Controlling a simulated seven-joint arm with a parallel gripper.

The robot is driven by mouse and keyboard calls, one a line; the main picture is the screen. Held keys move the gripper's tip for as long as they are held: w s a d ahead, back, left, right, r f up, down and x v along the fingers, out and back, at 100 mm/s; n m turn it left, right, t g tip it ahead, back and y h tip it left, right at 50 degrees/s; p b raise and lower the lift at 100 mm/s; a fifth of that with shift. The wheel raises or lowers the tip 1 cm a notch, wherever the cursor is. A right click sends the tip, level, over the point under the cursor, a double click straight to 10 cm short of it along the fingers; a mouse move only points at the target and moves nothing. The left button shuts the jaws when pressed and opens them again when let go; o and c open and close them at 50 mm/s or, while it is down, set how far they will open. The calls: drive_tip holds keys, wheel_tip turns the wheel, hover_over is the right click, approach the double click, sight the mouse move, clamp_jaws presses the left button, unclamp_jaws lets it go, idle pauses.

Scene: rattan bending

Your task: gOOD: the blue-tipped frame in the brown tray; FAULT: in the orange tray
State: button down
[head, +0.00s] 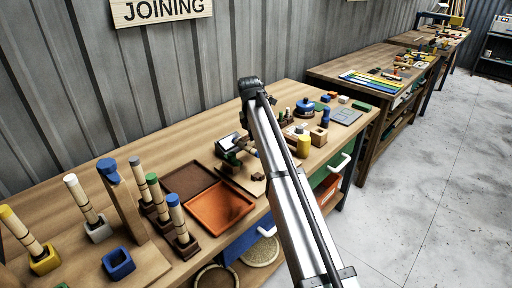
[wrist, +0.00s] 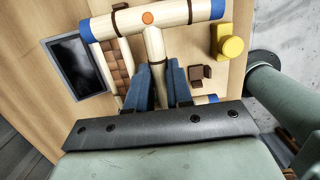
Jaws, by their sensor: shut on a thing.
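In the wrist view my gripper (wrist: 152,86) has its blue fingers shut on the pale middle rod of the blue-tipped frame (wrist: 184,15). The frame's crossbar has blue ends, dark bindings and an orange dot. In the head view my arm hides the gripper and much of the frame; some pale rod (head: 246,146) shows left of the arm. The brown tray (head: 171,184) lies on the bench, with the orange tray (head: 220,208) just in front of it and to its right. Both look empty.
A dark screen (wrist: 75,66) lies left of the frame, and a yellow cylinder (wrist: 230,47) and brown blocks (wrist: 201,76) lie right. In the head view, upright tipped posts (head: 178,220) stand left of the trays. A blue open box (head: 118,263) is at front left.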

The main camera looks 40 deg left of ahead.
drive_tip(key=shift+s+a+r, duration=0.1)
drive_tip(key=shift+r, duration=0.65)
drive_tip(key=shift+s+a+m, duration=0.35)
drive_tip(key=shift+s+m, duration=0.2)
drive_tip(key=shift+m, duration=0.45)
drive_tip(key=s+a+f+m+g+h, duration=0.2)
drive_tip(key=s+a+m, duration=0.3)
drive_tip(key=s+m, duration=0.75)
drive_tip(key=m+g+y, duration=0.2)
drive_tip(key=m, duration=2)
hover_over(189, 181)
drive_tip(key=f, duration=0.2)
drive_tip(key=shift+n, duration=0.25)
drive_tip(key=shift+w+d+f, duration=0.1)
drive_tip(key=shift+f, duration=1.6)
drive_tip(key=shift+w+f, duration=0.1)
drive_tip(key=shift+f, duration=1.6)
drive_tip(key=shift+f, duration=0.15)
drive_tip(key=c, duration=0.9)
unclamp_jaws()
drive_tip(key=shift+c, duration=0.2)
wheel_tip(189, 181, up, 9)
